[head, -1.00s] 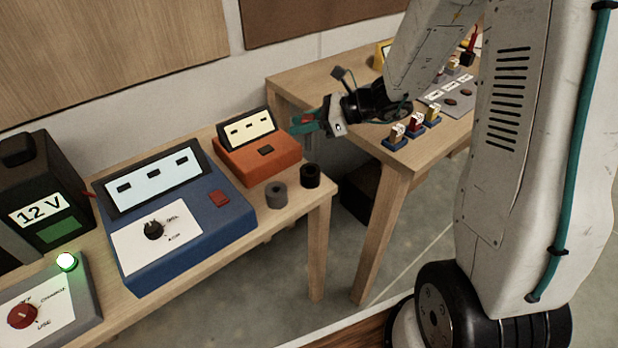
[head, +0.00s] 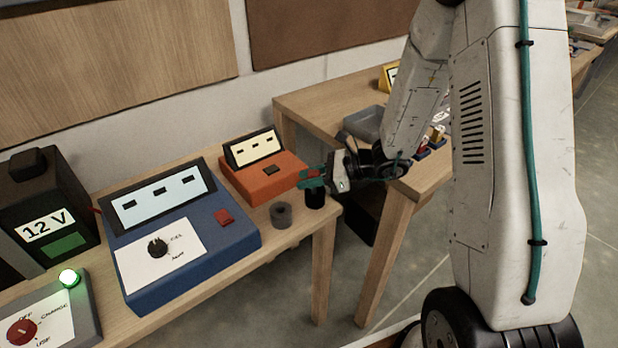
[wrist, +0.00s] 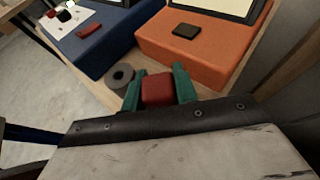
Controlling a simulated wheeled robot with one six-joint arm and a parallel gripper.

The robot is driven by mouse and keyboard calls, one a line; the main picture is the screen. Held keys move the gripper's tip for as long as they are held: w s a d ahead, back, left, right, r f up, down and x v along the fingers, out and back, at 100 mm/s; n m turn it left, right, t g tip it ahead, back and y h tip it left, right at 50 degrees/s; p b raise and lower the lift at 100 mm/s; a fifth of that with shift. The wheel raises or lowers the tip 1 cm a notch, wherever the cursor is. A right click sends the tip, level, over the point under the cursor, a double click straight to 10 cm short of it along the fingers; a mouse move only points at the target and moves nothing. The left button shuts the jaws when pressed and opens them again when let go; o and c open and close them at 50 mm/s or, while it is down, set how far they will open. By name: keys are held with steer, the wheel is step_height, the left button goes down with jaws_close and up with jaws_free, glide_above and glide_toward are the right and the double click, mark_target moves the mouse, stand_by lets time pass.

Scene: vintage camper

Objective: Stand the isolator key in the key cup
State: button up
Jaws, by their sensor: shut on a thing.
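An orange device (head: 262,178) stands just behind the cups. A blue device (head: 185,250) is left of them, with a black 12 V box (head: 48,215) and a grey red-knob panel (head: 90,318) farther left. A gap separates this table from the second one (head: 300,108).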

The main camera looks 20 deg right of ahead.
steer(key=shift+f, duration=0.15)
steer(key=o, duration=1.1)
steer(key=shift+c, duration=0.2)
